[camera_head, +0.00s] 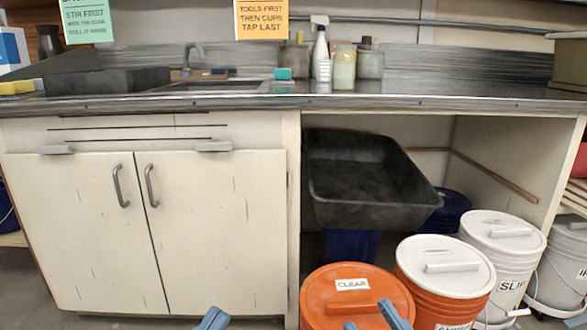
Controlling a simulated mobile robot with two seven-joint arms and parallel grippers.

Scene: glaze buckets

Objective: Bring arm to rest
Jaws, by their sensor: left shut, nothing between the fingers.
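A white-lidded orange bucket (445,265) and a white bucket (503,238) stand to the right. A black tub (365,180) sits tilted under the counter (430,103). The closed cabinet (220,230) fills the left. Bottles (344,68) stand by the sink.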

